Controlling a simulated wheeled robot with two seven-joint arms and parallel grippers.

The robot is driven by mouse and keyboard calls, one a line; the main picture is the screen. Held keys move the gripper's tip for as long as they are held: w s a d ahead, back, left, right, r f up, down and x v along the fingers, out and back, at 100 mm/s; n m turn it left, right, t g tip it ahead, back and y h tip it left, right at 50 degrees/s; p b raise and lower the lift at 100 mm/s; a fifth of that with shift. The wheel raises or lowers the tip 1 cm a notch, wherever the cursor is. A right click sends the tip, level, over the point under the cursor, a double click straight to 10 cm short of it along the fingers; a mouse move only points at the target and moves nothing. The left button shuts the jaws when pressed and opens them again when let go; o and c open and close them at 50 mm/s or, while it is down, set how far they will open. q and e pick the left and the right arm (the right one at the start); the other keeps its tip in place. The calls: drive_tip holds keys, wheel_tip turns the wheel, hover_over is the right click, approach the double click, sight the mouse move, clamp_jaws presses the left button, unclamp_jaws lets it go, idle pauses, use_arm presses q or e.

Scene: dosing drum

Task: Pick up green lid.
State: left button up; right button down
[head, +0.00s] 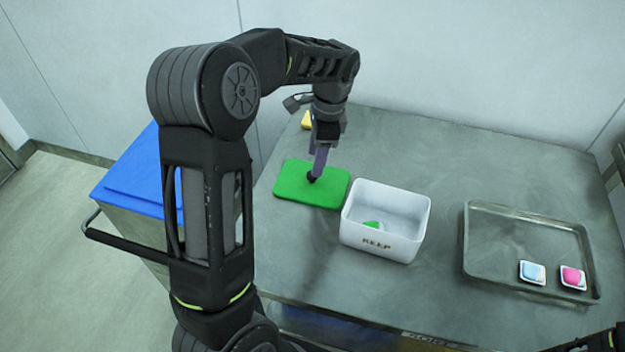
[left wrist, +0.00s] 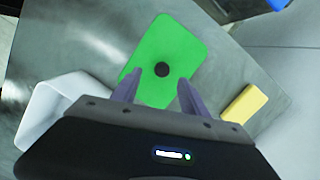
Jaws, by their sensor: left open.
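The green lid (head: 295,187) lies flat on the grey metal table, left of the white box. In the left wrist view the lid (left wrist: 180,45) shows a round black knob (left wrist: 162,70) at its middle. My left gripper (head: 316,176) is over the lid, pointing down, with its fingers near the knob. In the left wrist view its two fingertips (left wrist: 159,75) are apart, one on each side of the knob, with nothing held. I cannot tell whether they are at the knob's height. My right gripper is not clearly in view.
A white box (head: 384,245) marked KEEP, with a green item inside, stands right of the lid. A yellow block (head: 306,121) lies behind my left gripper. A metal tray (head: 520,213) at the right holds a blue (head: 533,270) and a pink item (head: 572,275). A blue-topped bin (head: 130,190) stands left.

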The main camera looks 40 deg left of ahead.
sight(312, 179)
use_arm(q)
drive_tip(key=shift+f, duration=0.3)
drive_tip(key=shift+s+a+f+p, duration=0.1)
drive_tip(key=shift+a+f+p, duration=0.1)
drive_tip(key=shift+f, duration=0.65)
drive_tip(key=shift+w+a+f+p, duration=0.1)
drive_tip(key=shift+f+p, duration=0.05)
drive_tip(key=shift+f, duration=0.75)
drive_tip(key=shift+s+a+f+p, duration=0.1)
drive_tip(key=shift+a+f+p, duration=0.1)
drive_tip(key=shift+f, duration=0.65)
clamp_jaws()
